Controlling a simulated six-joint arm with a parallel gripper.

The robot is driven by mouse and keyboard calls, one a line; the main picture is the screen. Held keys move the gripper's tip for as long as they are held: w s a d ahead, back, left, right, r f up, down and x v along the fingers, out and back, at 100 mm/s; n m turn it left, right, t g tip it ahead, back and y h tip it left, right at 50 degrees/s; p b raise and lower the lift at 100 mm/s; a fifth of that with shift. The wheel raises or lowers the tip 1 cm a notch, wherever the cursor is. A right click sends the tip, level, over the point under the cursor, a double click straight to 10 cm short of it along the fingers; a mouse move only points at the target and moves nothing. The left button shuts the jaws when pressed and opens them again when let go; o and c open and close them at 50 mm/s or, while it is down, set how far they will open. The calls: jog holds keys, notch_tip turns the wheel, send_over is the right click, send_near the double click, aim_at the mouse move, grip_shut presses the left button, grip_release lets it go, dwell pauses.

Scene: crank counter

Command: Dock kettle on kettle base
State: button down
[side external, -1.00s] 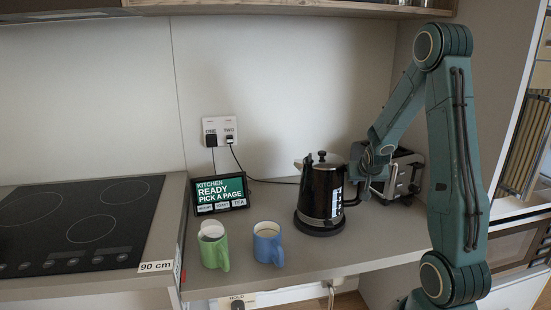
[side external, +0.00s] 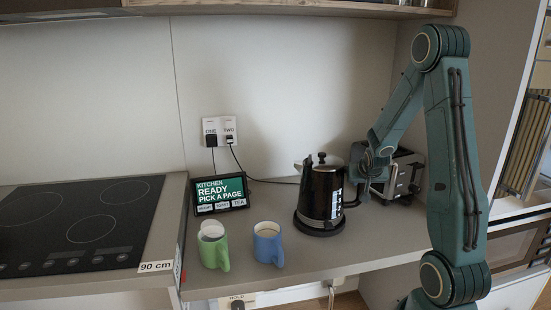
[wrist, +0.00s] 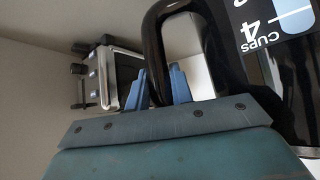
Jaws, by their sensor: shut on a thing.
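The black kettle (side external: 318,194) stands upright over the round dark kettle base (side external: 320,231) on the counter. No clear gap shows between them, but I cannot tell from here whether it is fully seated. Its spout points left and its handle is on the right. My gripper (side external: 359,170) is at the handle side. In the wrist view, the blue fingers of my gripper (wrist: 165,86) are shut on the black kettle handle (wrist: 152,45). The kettle body (wrist: 298,75) with its cup markings fills the right of that view.
A toaster (side external: 403,176) stands right behind my gripper and also shows in the wrist view (wrist: 116,78). A green mug (side external: 213,249) and a blue mug (side external: 268,246) stand left of the kettle. A tablet (side external: 219,193) leans near the wall, and a cooktop (side external: 80,225) is far left.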

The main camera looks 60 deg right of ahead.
jog(key=shift+f, duration=0.3)
dwell(0.4)
jog(key=c, duration=1.5)
grip_release()
jog(key=shift+f, duration=0.15)
jog(key=v, duration=1.1)
jog(key=shift+a, duration=0.15)
